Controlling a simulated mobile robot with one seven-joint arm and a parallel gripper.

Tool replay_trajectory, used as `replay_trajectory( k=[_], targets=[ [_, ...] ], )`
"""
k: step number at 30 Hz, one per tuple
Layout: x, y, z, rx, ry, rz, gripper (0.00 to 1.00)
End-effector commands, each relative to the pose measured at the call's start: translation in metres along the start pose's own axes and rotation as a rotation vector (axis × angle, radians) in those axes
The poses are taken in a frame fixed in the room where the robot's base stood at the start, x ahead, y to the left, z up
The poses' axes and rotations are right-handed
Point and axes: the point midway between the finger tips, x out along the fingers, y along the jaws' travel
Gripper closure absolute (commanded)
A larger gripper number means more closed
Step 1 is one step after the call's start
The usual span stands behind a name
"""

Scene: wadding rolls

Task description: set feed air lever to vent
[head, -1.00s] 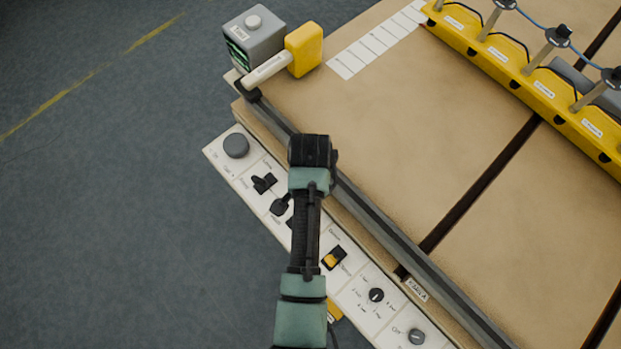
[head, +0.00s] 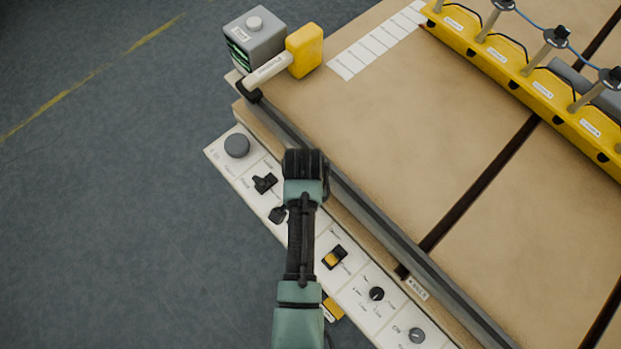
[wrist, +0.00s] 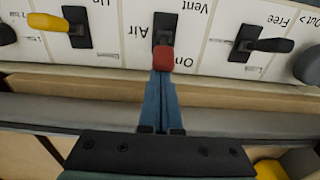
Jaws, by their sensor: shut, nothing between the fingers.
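The feed air lever (wrist: 164,57) has a red tip and stands on a black plate on the white panel. In the wrist view its labels are upside down, and its red end points toward "On", away from "Vent". My gripper (wrist: 163,76) is shut and empty, its blue fingers close together with their tips right at the red end. I cannot tell whether they touch it. In the head view my gripper (head: 305,164) and arm cover the red tip.
The white panel (head: 365,312) carries a black lever (wrist: 262,44) and a yellow-tipped lever (wrist: 55,22) on either side. A grey knob (head: 237,145) sits at its far end. A dark rail (head: 385,227) runs along the panel. A grey box (head: 252,42) stands at the back.

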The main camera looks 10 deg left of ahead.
Motion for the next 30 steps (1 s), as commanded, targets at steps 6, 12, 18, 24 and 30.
replay_trajectory(
  k=[6, 12, 18, 24, 30],
  targets=[
    [-0.002, 0.000, 0.002, -0.002, 0.036, 0.001, 1.00],
    [-0.005, 0.000, 0.006, -0.004, 0.119, 0.001, 1.00],
    [-0.007, 0.000, 0.018, -0.007, 0.267, 0.000, 1.00],
    [-0.008, 0.000, 0.029, -0.006, 0.424, 0.000, 1.00],
    [-0.010, 0.000, 0.037, 0.000, 0.422, -0.001, 1.00]
  ],
)
